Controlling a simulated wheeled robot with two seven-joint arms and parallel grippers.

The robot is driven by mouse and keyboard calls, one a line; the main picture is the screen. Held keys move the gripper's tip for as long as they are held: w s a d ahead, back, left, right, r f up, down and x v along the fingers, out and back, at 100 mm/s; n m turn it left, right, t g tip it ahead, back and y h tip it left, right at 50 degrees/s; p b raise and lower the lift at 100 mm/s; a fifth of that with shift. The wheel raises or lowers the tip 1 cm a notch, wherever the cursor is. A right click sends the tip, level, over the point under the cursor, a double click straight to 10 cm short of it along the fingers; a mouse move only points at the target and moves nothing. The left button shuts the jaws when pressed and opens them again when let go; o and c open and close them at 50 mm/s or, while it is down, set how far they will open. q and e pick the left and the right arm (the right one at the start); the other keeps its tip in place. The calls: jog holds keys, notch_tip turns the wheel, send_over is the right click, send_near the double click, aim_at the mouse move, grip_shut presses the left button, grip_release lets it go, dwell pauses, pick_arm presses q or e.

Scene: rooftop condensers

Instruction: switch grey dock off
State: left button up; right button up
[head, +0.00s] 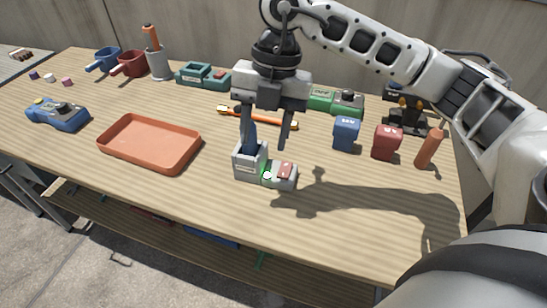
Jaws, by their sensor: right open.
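The grey dock (243,168) sits on the wooden table, near the middle of the view. It has a taller block on its left and a low part on its right. The low part carries a red switch (286,169), with a small bright green patch beside it. Something blue (249,137) stands upright at the taller block, partly hidden by a finger; I cannot tell if it is seated. My right gripper (265,145) points down just above the dock with its fingers apart. I cannot tell whether a finger touches anything. My left gripper is out of view.
An orange tray (150,166) lies to the left, and a blue and yellow device (58,114) farther left. The tabletop in front of the dock is clear.

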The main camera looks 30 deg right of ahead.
jog(key=r+m+h, duration=0.2)
send_over(283, 175)
jog(key=shift+t, duration=0.4)
notch_tip(283, 175, down, 16)
jog(key=shift+r, duration=0.1)
